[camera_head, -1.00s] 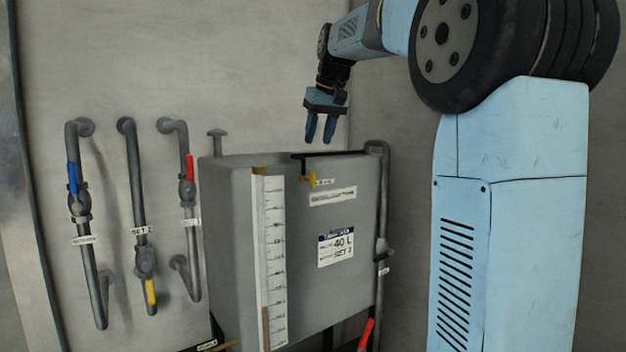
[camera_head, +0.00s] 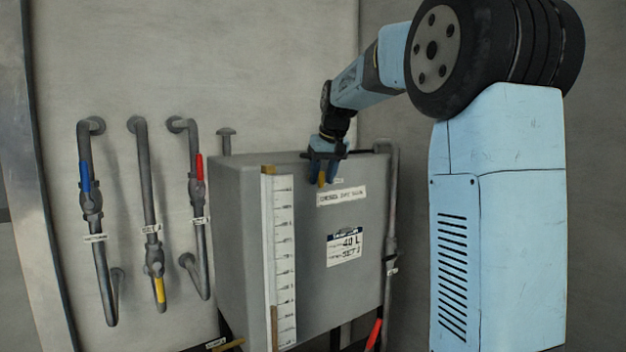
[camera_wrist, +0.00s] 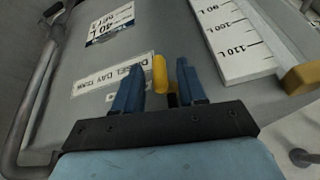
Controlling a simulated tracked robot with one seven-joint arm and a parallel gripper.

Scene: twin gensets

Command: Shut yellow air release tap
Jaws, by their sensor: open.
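A small yellow tap handle (camera_head: 321,179) is at the upper front of the grey tank, above its white label. In the wrist view the yellow handle (camera_wrist: 160,76) stands between my two blue fingers, with a dark stem beside it. In the wrist view my gripper (camera_wrist: 159,72) has a finger on each side of the handle, with visible gaps. The fingers hide part of the tap in the head view.
The grey tank (camera_head: 240,230) carries a white level gauge (camera_head: 283,250). Several pipes on the left wall have blue (camera_head: 85,177), red (camera_head: 199,167) and another yellow lever (camera_head: 160,290). A red handle (camera_head: 374,334) is low at the tank's right.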

